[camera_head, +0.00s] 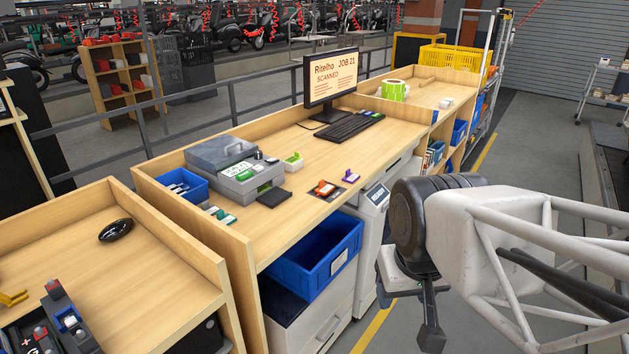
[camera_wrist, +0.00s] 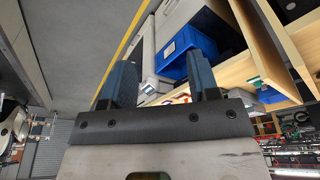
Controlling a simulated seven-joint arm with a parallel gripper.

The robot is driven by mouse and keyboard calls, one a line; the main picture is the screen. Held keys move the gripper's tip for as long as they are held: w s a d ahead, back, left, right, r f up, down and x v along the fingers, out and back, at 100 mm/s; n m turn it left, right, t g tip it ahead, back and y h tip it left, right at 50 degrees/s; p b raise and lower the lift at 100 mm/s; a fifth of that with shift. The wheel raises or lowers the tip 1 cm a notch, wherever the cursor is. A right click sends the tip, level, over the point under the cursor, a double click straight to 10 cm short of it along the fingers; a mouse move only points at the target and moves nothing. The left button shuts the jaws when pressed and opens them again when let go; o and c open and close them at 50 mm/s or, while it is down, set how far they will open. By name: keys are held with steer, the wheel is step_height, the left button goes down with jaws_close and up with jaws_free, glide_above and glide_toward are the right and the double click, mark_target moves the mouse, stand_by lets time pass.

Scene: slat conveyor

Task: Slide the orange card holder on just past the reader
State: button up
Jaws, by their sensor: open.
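The orange card holder (camera_head: 325,187) sits on the bench top near its front edge. It is on a dark flat pad (camera_head: 338,194), which looks like the reader. A purple holder (camera_head: 351,175) stands to its right and a yellow-green holder (camera_head: 293,160) behind it to the left. The monitor (camera_head: 331,78) reads "Ritelho JOB 21 SCANNED". My gripper (camera_head: 407,312) is open and empty, off the bench's front side, right of and apart from the orange holder. Its two fingers show spread in the wrist view (camera_wrist: 162,82); the orange holder is not clear there.
A keyboard (camera_head: 348,127) lies behind. A blue bin (camera_head: 318,262) sits below the bench's front edge, beside a grey unit with a display (camera_head: 377,194). Bench space around the orange holder is mostly clear.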

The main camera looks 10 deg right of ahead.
steer(key=c, duration=0.4)
steer(key=shift+w+r, duration=0.4)
steer(key=shift+w, duration=0.25)
steer(key=c, duration=0.5)
steer(key=w+r, duration=0.1)
steer(key=w, duration=0.3)
steer(key=w+r+m, duration=0.1)
steer(key=w+r, duration=0.1)
steer(key=w, duration=0.3)
steer(key=w+r+m+g, duration=0.1)
steer(key=w+r, duration=0.1)
steer(key=w, duration=0.3)
steer(key=shift+w+d, duration=0.15)
jaws_close()
steer(key=w+m+g+y, duration=0.1)
steer(key=w+m, duration=0.2)
steer(key=w, duration=1.4)
steer(key=w+d+f+m+g, duration=0.1)
steer(key=w+f, duration=0.3)
steer(key=w, duration=0.6)
steer(key=w+d+f+m, duration=0.1)
steer(key=w+f, duration=0.3)
steer(key=w, duration=0.6)
steer(key=w+d+f+m+g+y, duration=0.1)
steer(key=w+f, duration=0.2)
steer(key=w, duration=0.7)
steer(key=shift+d+f+m+g, duration=0.3)
steer(key=shift+d+f+m, duration=0.1)
